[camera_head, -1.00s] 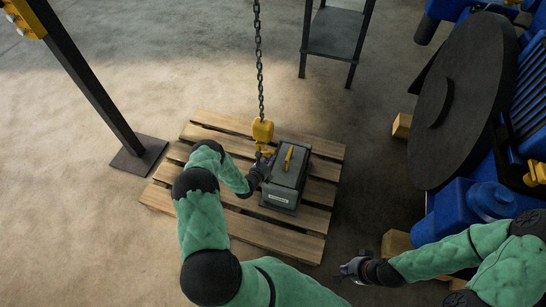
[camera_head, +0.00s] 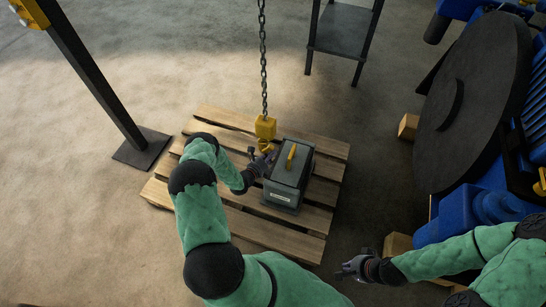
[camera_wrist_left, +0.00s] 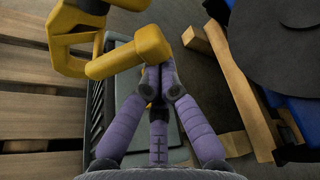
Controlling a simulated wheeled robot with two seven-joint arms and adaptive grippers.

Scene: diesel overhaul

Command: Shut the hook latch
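The yellow hook (camera_head: 265,144) hangs on its chain above a grey lidded box. In the left wrist view the hook (camera_wrist_left: 72,42) fills the upper left, and a yellow bar with a rounded end (camera_wrist_left: 150,46) reaches towards my fingers. I cannot clearly tell the latch from the hook body. My left gripper (camera_head: 271,157) is beside the hook, over the box's left edge. In the wrist view its purple fingers (camera_wrist_left: 160,78) converge with tips together just below the bar's end; contact is unclear, and nothing shows between them. My right gripper (camera_head: 342,271) is low at the right, away from the hook.
The grey box (camera_head: 283,186) with a yellow handle (camera_head: 291,156) stands on a wooden pallet (camera_head: 250,228). A dark post (camera_head: 95,80) stands at the left. A blue engine with a large dark disc (camera_head: 475,85) is at the right. A dark stand (camera_head: 341,32) is behind.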

